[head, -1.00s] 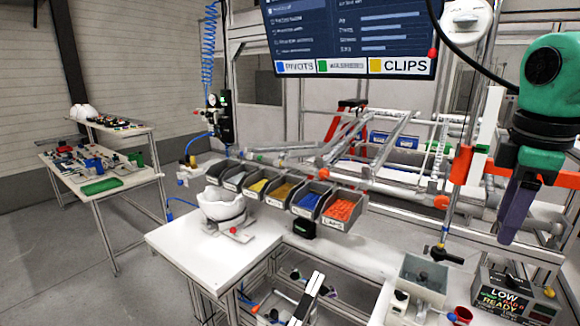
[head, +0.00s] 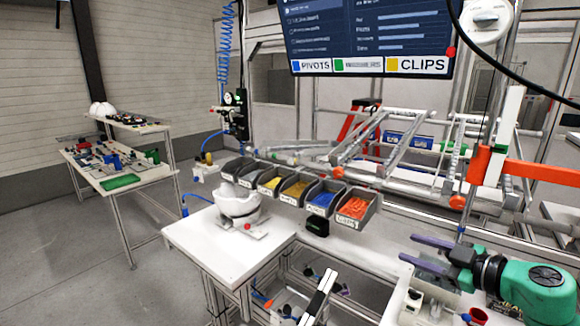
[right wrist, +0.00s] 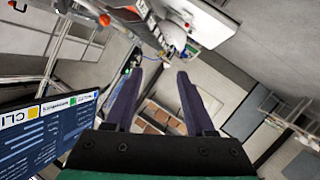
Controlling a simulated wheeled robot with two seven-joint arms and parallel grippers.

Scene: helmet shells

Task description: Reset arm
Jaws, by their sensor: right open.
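My right arm, green and black, comes in at the lower right of the head view. Its gripper (head: 422,252) is open and empty, with two purple fingers pointing left above the right part of the workbench. In the right wrist view both fingers (right wrist: 158,85) stand apart with nothing between them. My left gripper does not show in the head view. A white helmet shell (head: 238,203) sits on a holder on the white workbench (head: 205,245).
A row of bins (head: 318,197) with blue, yellow and orange parts lines the bench's back edge. A screen (head: 365,35) hangs above. An orange bar (head: 525,172) crosses at the right. A grey box (head: 432,285) stands below my right gripper. A side table (head: 130,172) is at the left.

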